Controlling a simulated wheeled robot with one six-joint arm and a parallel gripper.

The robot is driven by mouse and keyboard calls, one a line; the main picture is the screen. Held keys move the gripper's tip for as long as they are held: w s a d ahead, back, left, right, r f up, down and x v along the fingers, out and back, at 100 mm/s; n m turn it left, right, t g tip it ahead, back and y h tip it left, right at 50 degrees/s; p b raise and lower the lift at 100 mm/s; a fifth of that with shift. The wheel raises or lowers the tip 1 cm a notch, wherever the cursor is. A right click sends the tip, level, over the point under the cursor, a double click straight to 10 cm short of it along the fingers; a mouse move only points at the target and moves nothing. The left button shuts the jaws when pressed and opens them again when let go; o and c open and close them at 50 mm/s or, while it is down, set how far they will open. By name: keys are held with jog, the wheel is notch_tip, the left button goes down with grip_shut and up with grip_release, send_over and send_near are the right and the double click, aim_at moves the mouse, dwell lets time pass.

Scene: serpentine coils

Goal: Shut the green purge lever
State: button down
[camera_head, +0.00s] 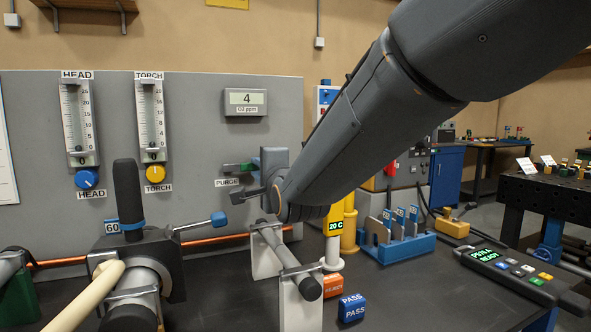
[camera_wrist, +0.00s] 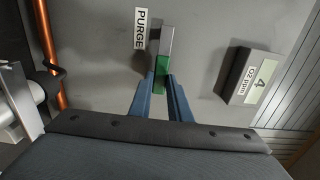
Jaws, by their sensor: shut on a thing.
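The green purge lever (camera_head: 231,168) is on the grey panel, just above the PURGE label. In the wrist view the green lever (camera_wrist: 162,78) extends from a grey fitting (camera_wrist: 166,40) toward my gripper. My gripper (camera_wrist: 161,84) has its two blue-grey fingers on either side of the lever's near end, shut on it. In the head view my gripper (camera_head: 241,182) reaches the panel from the right, and its fingers partly cover the lever.
A grey O2 ppm display (camera_head: 245,102) is above the lever. A copper pipe (camera_head: 215,239) and a blue-tipped handle (camera_head: 205,223) are below. A grey tube on white stands (camera_head: 285,257) lies beneath my wrist. Two flowmeters (camera_head: 78,122) (camera_head: 151,120) are at left.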

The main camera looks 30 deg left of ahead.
jog(key=c, duration=1.6)
grip_release()
jog(key=shift+c, duration=0.2)
jog(key=v, duration=0.8)
jog(key=shift+b, duration=0.45)
jog(key=shift+r, duration=0.1)
